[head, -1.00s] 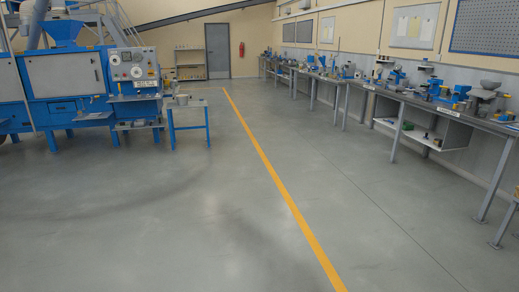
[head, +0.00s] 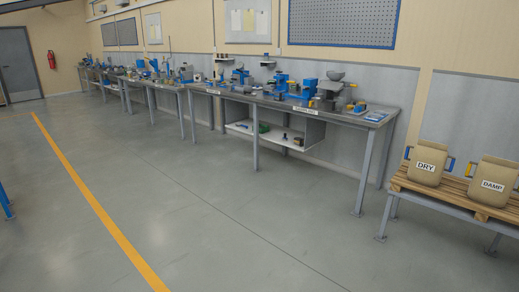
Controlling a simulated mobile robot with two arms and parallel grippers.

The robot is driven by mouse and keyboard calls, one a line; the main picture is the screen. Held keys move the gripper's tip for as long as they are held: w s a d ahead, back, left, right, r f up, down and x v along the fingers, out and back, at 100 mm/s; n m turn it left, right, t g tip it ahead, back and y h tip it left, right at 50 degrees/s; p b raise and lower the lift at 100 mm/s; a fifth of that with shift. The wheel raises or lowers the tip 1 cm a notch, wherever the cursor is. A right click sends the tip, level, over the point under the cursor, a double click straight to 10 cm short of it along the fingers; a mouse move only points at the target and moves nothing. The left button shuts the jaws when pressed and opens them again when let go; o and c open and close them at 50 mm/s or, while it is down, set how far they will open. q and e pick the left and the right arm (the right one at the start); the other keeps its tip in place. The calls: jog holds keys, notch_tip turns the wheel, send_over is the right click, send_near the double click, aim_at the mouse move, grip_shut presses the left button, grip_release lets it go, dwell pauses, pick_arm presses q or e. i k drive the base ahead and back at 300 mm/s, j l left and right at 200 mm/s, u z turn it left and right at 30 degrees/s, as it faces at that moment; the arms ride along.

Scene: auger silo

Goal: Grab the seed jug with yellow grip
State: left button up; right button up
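I cannot pick out a seed jug with a yellow grip for certain in the head view. Two tan sack-like containers stand on the right: one labelled DRY (head: 427,160) and one labelled DAMP (head: 491,186). Small items on the long workbench (head: 345,115) are too small to tell apart, though several are blue. Neither of my grippers is in view.
The containers rest on a wooden pallet (head: 447,193) on a low metal stand (head: 414,196). A white shelf (head: 262,138) with small items hangs under the bench. The grey floor (head: 240,225) is open, crossed by a yellow line (head: 97,209).

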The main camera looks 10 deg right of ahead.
aim_at(316, 102)
jog(key=i+z, duration=0.1)
jog(key=i, duration=3.05)
